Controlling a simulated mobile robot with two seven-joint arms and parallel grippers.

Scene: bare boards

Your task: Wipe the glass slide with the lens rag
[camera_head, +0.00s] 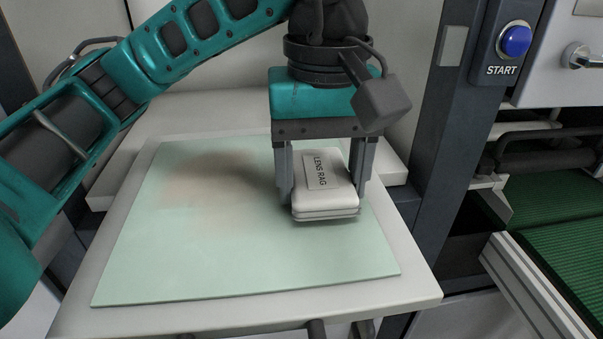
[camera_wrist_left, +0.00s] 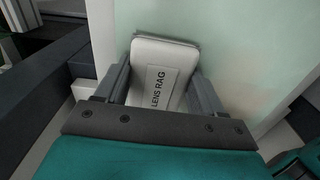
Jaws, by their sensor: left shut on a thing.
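The glass slide (camera_head: 215,255) is a pale green sheet lying flat on a white board. A brownish smudge (camera_head: 205,180) covers part of its upper left area. The lens rag (camera_head: 327,192) is a white folded pad with a printed label. My left gripper (camera_head: 325,195) points down and is shut on the lens rag, over the right part of the slide. In the left wrist view the lens rag (camera_wrist_left: 163,75) sits between the two fingers, with the slide (camera_wrist_left: 240,60) beyond it. I cannot tell whether the rag touches the glass. My right gripper is not in view.
The white board's rim (camera_head: 250,318) borders the slide. A dark post with a blue START button (camera_head: 515,41) stands to the right. A green ribbed belt (camera_head: 560,235) lies at the far right. The left and front of the slide are clear.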

